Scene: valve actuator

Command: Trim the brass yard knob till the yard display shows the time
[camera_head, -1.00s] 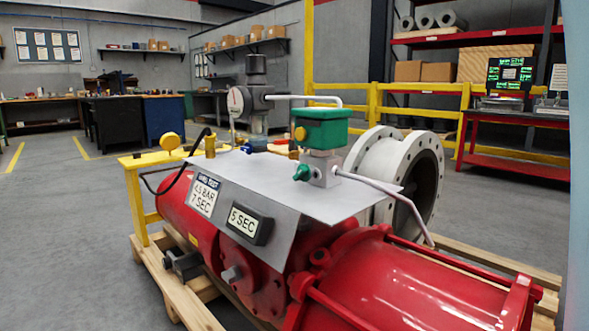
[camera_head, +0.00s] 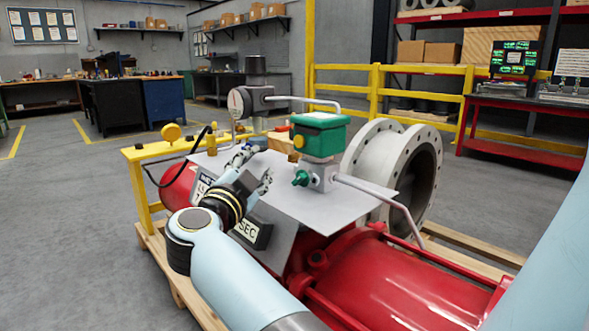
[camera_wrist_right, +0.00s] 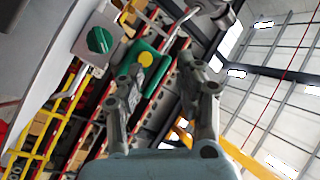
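My right gripper (camera_head: 256,169) is over the grey plate (camera_head: 335,203), fingers spread and empty. Its fingers also stand apart in the right wrist view (camera_wrist_right: 162,66). The dark-framed display (camera_head: 252,231) on the plate's sloped front is partly covered by my right arm; only "SEC" reads. The label plate (camera_head: 203,184) left of it is mostly hidden. A brass fitting (camera_head: 211,143) stands behind the plate's left edge. A green box (camera_head: 318,133) bears a yellow knob (camera_head: 299,141), with a green knob (camera_head: 301,178) below. I cannot tell which is the yard knob. My left gripper is out of view.
A red actuator cylinder (camera_head: 395,274) lies on a wooden pallet (camera_head: 480,256). A white flanged pipe (camera_head: 383,160) stands behind the plate. A yellow stand (camera_head: 143,156) with a round yellow knob (camera_head: 171,132) is at left. Open floor lies further left.

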